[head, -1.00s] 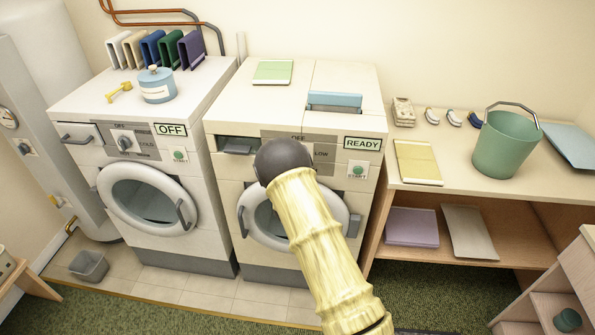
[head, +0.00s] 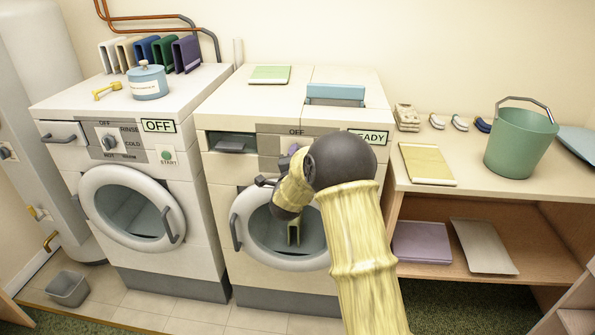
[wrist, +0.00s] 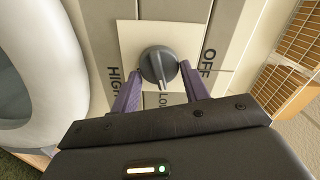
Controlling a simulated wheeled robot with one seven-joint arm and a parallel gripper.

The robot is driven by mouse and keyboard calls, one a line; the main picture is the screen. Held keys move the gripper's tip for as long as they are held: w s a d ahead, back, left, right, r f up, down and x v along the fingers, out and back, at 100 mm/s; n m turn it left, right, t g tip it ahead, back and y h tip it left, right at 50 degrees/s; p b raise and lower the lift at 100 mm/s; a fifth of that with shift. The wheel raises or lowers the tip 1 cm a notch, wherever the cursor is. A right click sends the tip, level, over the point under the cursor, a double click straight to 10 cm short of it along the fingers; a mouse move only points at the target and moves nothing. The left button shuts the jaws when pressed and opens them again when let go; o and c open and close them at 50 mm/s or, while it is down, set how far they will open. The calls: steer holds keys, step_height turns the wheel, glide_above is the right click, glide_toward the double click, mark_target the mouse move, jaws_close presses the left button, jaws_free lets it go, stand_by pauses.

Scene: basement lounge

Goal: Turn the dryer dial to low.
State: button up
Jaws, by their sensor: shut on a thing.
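The dryer (head: 222,168) is the right machine, with a READY sign (head: 371,138) partly behind my arm. In the head view my arm hides its dial. In the wrist view the dark grey dial (wrist: 157,66) sits on a pale square plate (wrist: 130,40), with its white pointer line directed down at the LOW label (wrist: 165,99). HIGH (wrist: 118,88) reads at left and OFF (wrist: 207,60) at right. The purple fingers of my gripper (wrist: 162,76) are on both sides of the dial, shut on it. My gripper also shows in the head view (head: 292,150), at the dryer's panel.
A washer (head: 60,120) with an OFF sign stands left of the dryer. A shelf table (head: 480,180) at right holds a green bucket (head: 520,143). A small grey bin (head: 68,288) is on the floor. The dryer's round door (head: 245,245) is below my gripper.

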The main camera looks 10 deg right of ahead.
steer(key=shift+d+f+m+b, duration=0.1)
steer(key=shift+f+m+b, duration=0.1)
steer(key=shift+m+b, duration=0.4)
steer(key=o, duration=1)
steer(key=shift+c, duration=0.2)
steer(key=shift+r, duration=0.1)
steer(key=shift+s, duration=0.15)
steer(key=b+v, duration=0.1)
steer(key=v, duration=1.6)
steer(key=shift+b, duration=0.4)
steer(key=shift+s, duration=0.1)
